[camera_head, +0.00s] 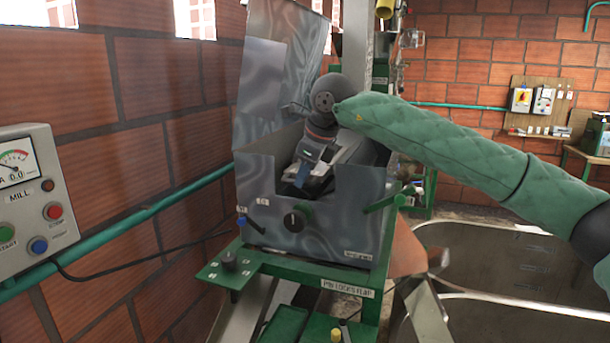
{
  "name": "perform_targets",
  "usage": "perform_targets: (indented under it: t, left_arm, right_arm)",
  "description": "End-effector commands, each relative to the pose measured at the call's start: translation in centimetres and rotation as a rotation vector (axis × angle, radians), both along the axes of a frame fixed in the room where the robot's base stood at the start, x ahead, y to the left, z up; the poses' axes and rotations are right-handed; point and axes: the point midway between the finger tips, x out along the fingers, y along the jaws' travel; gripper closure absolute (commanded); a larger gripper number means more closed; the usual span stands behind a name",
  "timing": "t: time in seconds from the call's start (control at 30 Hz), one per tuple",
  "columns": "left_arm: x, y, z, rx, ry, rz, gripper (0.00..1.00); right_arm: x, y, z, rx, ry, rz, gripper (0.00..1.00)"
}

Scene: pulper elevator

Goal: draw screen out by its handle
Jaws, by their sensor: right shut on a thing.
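The grey metal pulper housing (340,232) stands at the middle with its sheet-metal lid (275,75) raised at the back. My right arm, in a green quilted sleeve, comes in from the right and bends down into the notch in the housing's front. My right gripper (299,188) points down in that notch and is shut. Its fingers hide what they hold, which by its place is the screen's handle. The screen itself cannot be made out clearly; pale curved metal shows behind the gripper. My left gripper is not in view.
A green frame shelf (235,266) lies below. A MILL control box (35,195) is at left. Metal tanks (500,265) stand at lower right.

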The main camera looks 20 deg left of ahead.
Motion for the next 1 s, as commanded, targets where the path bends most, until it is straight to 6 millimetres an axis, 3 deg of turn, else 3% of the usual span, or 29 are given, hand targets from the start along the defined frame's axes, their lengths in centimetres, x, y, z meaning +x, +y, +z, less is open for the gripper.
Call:
perform_targets:
  t: [1.0]
  left_arm:
    - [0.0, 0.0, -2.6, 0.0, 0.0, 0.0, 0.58]
  right_arm:
    - [-4.1, 0.1, -0.1, 0.0, -0.001, 0.001, 1.0]
